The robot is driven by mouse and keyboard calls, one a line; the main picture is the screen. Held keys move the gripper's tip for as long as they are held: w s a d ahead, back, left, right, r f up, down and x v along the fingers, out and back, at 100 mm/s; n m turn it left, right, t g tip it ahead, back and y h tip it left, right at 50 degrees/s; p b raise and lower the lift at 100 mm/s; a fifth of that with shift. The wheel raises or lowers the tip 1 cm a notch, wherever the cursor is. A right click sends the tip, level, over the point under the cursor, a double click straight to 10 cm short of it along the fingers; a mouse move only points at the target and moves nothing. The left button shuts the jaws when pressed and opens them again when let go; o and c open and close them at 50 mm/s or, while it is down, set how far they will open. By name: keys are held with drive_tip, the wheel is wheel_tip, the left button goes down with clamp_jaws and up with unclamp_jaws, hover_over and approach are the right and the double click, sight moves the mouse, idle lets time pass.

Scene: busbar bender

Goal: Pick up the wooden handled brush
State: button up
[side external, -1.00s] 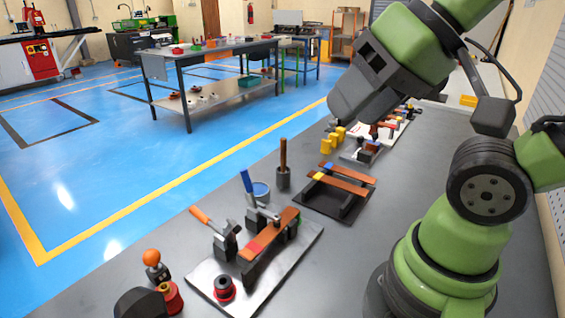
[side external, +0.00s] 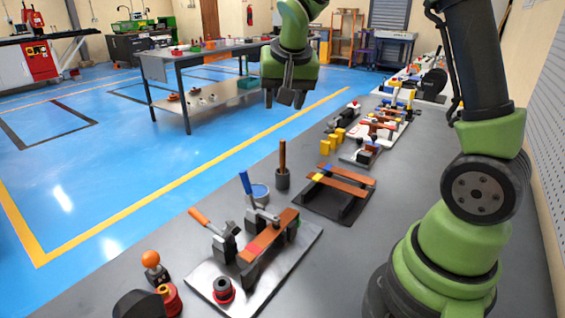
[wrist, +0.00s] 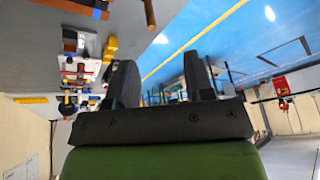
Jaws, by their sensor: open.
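The wooden handled brush (side external: 283,155) stands upright in a small dark cup (side external: 283,180) on the grey bench; its lower end is hidden in the cup. A brown stick that looks like its handle (wrist: 149,13) shows at the top edge of the wrist view. My gripper (side external: 285,100) is open and empty, pointing down, high above and apart from the brush. Its two dark fingers (wrist: 160,82) show apart in the wrist view, with nothing between them.
A bending fixture (side external: 262,250) lies in front. A black stand with copper bars (side external: 340,183) is to the right, and yellow blocks (side external: 332,141) stand behind.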

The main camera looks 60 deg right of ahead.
sight(283, 141)
drive_tip(key=shift+m+g+h, duration=0.4)
drive_tip(key=shift+m+g, duration=0.1)
drive_tip(key=shift+m, duration=0.1)
drive_tip(key=x, duration=0.4)
drive_tip(key=w+d+x, duration=0.1)
drive_tip(key=x, duration=0.3)
drive_tip(key=d+r+x, duration=0.1)
drive_tip(key=x, duration=0.3)
drive_tip(key=shift+w+d, duration=0.1)
drive_tip(key=shift+w, duration=0.2)
drive_tip(key=shift+x, duration=3)
drive_tip(key=shift+w+d, duration=0.1)
clamp_jaws()
